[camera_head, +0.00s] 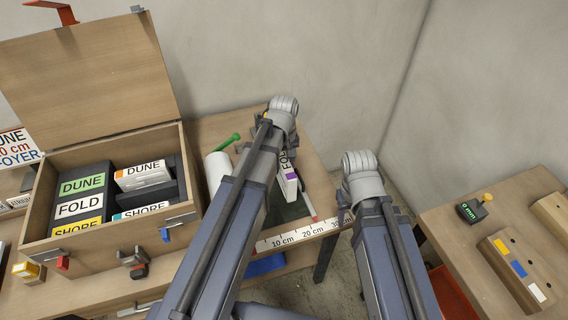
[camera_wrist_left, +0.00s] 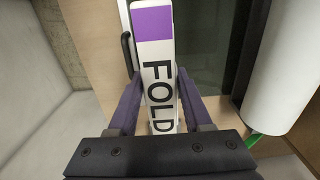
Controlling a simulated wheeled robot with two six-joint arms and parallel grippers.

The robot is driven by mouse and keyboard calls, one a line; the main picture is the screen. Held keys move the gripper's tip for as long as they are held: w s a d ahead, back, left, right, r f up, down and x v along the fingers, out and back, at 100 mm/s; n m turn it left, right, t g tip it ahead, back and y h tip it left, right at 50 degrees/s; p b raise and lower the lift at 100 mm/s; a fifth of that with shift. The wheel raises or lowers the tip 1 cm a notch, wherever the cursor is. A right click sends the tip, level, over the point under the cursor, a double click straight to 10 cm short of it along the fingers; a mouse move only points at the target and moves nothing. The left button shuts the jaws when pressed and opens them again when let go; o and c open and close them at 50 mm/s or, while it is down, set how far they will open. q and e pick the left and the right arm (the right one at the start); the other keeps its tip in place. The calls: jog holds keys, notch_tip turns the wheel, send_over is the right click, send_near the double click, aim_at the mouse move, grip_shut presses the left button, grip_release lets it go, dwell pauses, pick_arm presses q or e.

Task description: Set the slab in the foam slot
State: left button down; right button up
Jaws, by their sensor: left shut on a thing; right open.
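The slab (camera_head: 288,184), white with a purple band and the word FOLD, is upright at the work table's right end. It also shows in the left wrist view (camera_wrist_left: 158,75). My left gripper (camera_wrist_left: 160,102) is shut on it, a finger on each side. Whether its lower end touches the table is hidden. The open wooden case (camera_head: 100,247) at left holds dark foam with DUNE, FOLD (camera_head: 80,206) and SHORE labels. White DUNE (camera_head: 143,173) and SHORE (camera_head: 142,210) slabs sit in the foam; the FOLD row between them shows no white slab. My right wrist shows, but its fingers are hidden.
A ruler strip (camera_head: 290,237) runs along the table's front edge. A side table (camera_head: 500,235) stands at right, beyond a floor gap. The case lid stands open at the back.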

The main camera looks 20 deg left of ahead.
pick_arm(q)
notch_tip(320, 180, up, 7)
jog(key=p, duration=0.6)
jog(key=shift+d+f, duration=0.1)
